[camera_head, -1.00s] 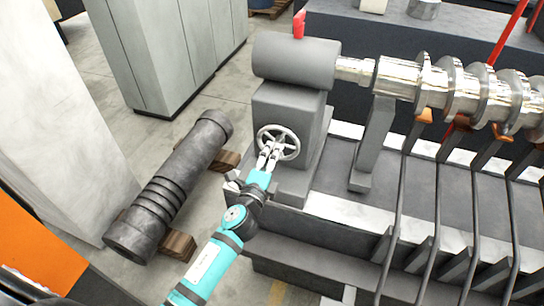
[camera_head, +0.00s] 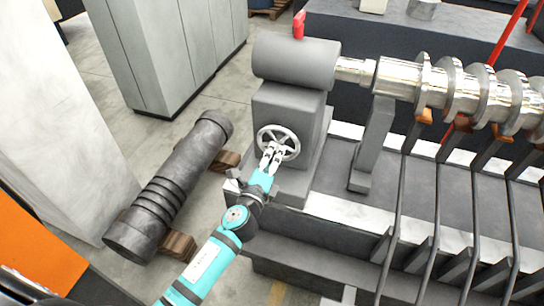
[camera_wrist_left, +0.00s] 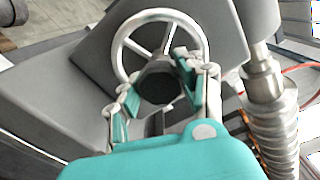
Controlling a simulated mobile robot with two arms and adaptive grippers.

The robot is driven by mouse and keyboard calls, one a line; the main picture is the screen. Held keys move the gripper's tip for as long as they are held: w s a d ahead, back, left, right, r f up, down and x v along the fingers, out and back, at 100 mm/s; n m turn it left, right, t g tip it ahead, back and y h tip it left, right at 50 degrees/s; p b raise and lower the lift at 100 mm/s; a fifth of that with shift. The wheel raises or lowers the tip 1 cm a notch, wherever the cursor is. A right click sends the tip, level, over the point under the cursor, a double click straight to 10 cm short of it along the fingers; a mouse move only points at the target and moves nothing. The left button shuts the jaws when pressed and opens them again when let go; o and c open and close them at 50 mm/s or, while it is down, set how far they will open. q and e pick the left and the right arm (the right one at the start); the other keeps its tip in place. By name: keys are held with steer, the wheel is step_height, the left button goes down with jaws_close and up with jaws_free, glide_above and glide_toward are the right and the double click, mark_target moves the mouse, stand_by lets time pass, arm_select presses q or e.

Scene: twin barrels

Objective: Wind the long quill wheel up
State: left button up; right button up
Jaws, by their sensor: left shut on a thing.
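The quill wheel (camera_head: 280,136) is a light grey spoked handwheel on the front of a grey tailstock housing (camera_head: 288,108). It also shows in the left wrist view (camera_wrist_left: 163,14), beyond my fingers. In the wrist view the fingers (camera_wrist_left: 158,95) stand on both sides of a dark round part in front of the hub. They partly hide the lower rim, so the exact contact is hard to see. My right gripper is not in view.
A grey cylinder (camera_head: 297,60) with a red lever (camera_head: 299,24) tops the housing. A shiny flanged shaft (camera_head: 440,85) runs right from it, above dark bars. A dark ribbed barrel (camera_head: 168,190) lies on wooden blocks at left. A grey cabinet (camera_head: 165,50) stands behind.

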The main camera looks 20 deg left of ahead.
arm_select(q)
steer(key=o, duration=1.2)
steer(key=shift+f, duration=0.1)
steer(key=s, duration=1.2)
steer(key=shift+a, duration=0.15)
